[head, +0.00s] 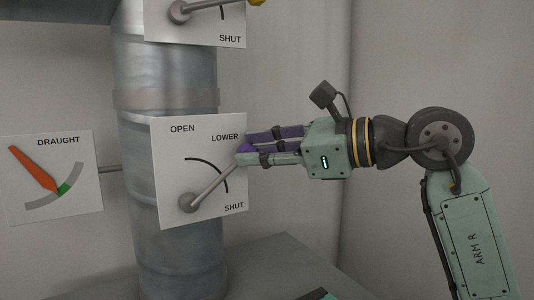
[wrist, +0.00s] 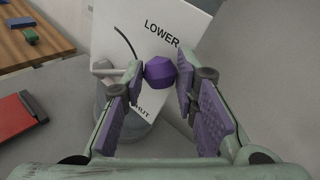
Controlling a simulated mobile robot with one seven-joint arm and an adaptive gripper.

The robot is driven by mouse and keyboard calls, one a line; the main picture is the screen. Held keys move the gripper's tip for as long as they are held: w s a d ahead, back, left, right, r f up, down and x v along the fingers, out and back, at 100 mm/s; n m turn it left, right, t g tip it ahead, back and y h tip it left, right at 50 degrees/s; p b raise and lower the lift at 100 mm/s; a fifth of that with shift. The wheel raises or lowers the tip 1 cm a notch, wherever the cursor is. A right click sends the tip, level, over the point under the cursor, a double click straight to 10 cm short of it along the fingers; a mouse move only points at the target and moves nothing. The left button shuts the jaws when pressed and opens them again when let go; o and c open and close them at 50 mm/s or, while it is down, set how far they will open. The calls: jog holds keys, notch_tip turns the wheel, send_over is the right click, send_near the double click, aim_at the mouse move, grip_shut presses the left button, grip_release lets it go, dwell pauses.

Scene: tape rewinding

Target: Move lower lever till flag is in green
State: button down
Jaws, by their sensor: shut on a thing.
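The lower lever (head: 213,184) is a grey rod on the LOWER plate (head: 172,165), pivoted at the plate's bottom left and pointing up and right, between OPEN and SHUT. Its purple knob (wrist: 159,72) sits between my fingertips in the wrist view. My gripper (head: 243,157) is shut on this knob, reaching in from the right; the fingers partly hide it in the head view. The orange flag (head: 34,169) on the DRAUGHT gauge (head: 60,215) points down and right. Its tip is at the left edge of the small green band (head: 65,188), beside the grey arc.
An upper lever plate (head: 205,28) with a SHUT mark is above, on the same grey metal pipe (head: 170,75). A red object (wrist: 20,117) and a wooden surface (wrist: 35,45) show at left in the wrist view. A grey ledge (head: 265,265) lies below.

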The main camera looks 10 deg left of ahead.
jog(key=shift+s+a+r, duration=0.15)
jog(key=shift+r, duration=0.2)
jog(key=c, duration=1.3)
grip_release()
jog(key=shift+f, duration=0.1)
jog(key=v, duration=1.2)
